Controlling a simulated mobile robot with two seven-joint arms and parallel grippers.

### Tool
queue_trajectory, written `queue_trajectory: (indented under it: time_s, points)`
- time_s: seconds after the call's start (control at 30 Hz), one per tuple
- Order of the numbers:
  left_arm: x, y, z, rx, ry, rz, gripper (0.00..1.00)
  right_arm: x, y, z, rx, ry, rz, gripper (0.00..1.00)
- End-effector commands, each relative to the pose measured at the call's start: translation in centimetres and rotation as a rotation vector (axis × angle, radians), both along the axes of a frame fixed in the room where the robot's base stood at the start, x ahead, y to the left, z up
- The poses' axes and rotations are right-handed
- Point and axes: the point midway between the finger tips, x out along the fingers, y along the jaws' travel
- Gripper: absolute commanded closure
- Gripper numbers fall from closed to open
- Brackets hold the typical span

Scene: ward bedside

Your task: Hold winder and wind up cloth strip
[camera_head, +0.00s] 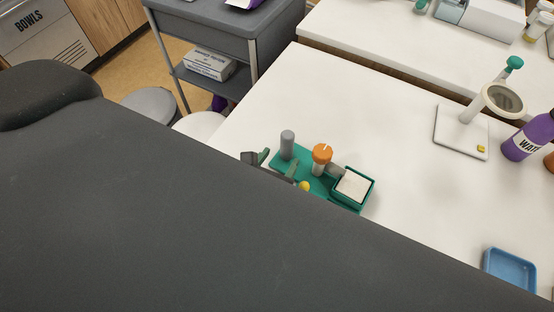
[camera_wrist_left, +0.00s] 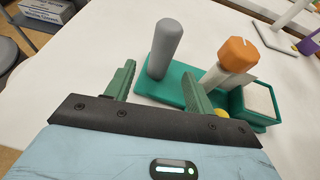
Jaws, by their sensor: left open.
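The winder has a green base (camera_head: 318,184) on the white table. A grey upright post (camera_head: 287,145) stands at its left end and an orange-capped pale spindle (camera_head: 321,158) near its middle. A green-rimmed tray at its right end holds a folded white cloth (camera_head: 353,186). My left gripper (camera_wrist_left: 160,84) is open, with green fingers on either side of the grey post (camera_wrist_left: 165,48) as seen in the left wrist view. The post stands upright beyond the fingertips, and contact cannot be told. In the head view the gripper is partly hidden. My right gripper is out of view.
A blue tray (camera_head: 510,270) lies at the lower right. A white stand with a magnifier ring (camera_head: 503,99) and a purple bottle (camera_head: 525,138) stand at the right. A grey cart (camera_head: 230,28) is behind the table. The table's middle is clear. A large dark shape hides the lower left.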

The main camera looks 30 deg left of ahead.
Motion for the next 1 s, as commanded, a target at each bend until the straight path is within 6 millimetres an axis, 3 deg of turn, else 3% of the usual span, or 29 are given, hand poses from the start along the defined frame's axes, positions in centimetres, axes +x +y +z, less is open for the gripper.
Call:
queue_trajectory:
  time_s: [0.53,1.0]
  points:
    - [6.1,0.4,-2.3,0.003,-0.006,0.000,0.46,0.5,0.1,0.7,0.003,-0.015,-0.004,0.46]
    - [7.1,0.4,-2.8,0.002,-0.004,-0.001,0.47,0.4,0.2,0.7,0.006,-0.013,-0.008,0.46]
